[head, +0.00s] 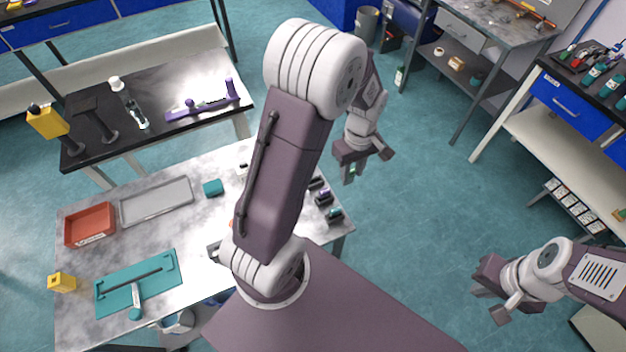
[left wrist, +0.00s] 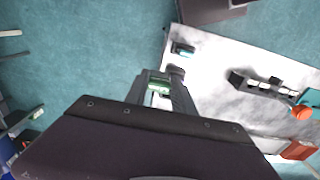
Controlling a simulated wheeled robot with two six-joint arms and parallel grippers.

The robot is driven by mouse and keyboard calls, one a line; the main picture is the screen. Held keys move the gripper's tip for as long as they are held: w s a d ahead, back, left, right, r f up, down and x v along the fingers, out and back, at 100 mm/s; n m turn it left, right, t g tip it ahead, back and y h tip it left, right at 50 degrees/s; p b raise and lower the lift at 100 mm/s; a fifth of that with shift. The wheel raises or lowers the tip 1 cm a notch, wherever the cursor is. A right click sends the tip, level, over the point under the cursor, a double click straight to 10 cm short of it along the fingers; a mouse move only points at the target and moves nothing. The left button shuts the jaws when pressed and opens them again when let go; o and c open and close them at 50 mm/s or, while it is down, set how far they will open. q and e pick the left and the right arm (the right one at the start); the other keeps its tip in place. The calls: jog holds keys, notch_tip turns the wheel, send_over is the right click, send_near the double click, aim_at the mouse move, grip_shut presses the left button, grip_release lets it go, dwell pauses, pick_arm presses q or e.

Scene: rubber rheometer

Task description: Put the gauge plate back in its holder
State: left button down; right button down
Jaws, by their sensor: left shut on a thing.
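My left gripper (head: 349,174) hangs over the floor just beyond the table's right edge. It is shut on a small green piece, which I take to be the gauge plate (left wrist: 158,87); it shows between the fingers in the left wrist view. Several small dark blocks stand at the table's right edge, one with a teal part (head: 334,215) and one with a purple part (head: 323,197). I cannot tell which of these, if any, is the plate's holder. My left arm hides the middle of the table. My right gripper (head: 489,300) is open and empty at the lower right.
The grey table (head: 215,290) carries a red tray (head: 90,225), a grey tray (head: 157,201), a teal board (head: 165,292) and a yellow block (head: 62,283). A black bench (head: 160,85) stands behind. Clear floor lies right of the table.

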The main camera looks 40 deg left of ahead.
pick_arm(q)
jog(key=a+f+p, duration=0.1)
jog(key=a+f, duration=0.4)
jog(key=a, duration=0.1)
jog(key=a+f, duration=0.5)
jog(key=f, duration=0.1)
jog(key=shift+a+f+p, duration=0.1)
jog(key=shift+a+p, duration=0.25)
jog(key=shift+a, duration=0.05)
jog(key=shift+f, duration=0.1)
jog(key=shift+f, duration=0.15)
jog(key=c, duration=1.1)
grip_release()
jog(key=shift+o, duration=0.2)
